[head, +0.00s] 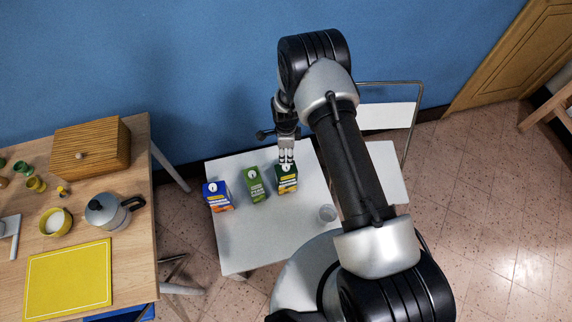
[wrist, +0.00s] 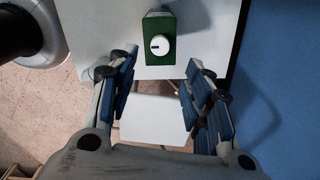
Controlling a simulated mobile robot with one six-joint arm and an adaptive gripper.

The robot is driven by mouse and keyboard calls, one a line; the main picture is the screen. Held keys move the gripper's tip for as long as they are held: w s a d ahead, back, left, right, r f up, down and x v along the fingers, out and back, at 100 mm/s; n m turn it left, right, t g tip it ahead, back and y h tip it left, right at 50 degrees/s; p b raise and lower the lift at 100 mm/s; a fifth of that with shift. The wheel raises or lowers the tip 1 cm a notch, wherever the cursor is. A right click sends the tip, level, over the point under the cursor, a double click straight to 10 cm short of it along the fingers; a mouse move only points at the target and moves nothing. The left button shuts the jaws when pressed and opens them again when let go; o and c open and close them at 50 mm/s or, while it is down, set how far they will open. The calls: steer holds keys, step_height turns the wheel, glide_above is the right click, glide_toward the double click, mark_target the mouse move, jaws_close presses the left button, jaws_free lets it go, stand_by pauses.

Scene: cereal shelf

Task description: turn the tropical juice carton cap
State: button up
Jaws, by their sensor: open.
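Three juice cartons stand upright on a white table. The dark green carton with a yellow label (head: 287,180) is the right one; I take it as the tropical juice, though its print is too small to read surely. In the wrist view its green top (wrist: 160,27) carries a round white cap (wrist: 159,45) with a dark mark. My gripper (head: 286,157) is at the back of this carton, seen from above, and partly hides its top. In the wrist view my gripper (wrist: 160,75) is open and empty, with the cap ahead of the fingertips, not between them.
A green pear carton (head: 256,186) stands close left, and a blue carton (head: 217,197) further left. A blue wall is behind. A wooden table (head: 135,215) with kitchenware is at left.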

mark_target(286, 166)
step_height(286, 166, down, 10)
steer(key=shift+f+b, duration=0.15)
steer(key=shift+b, duration=0.7)
jaws_close()
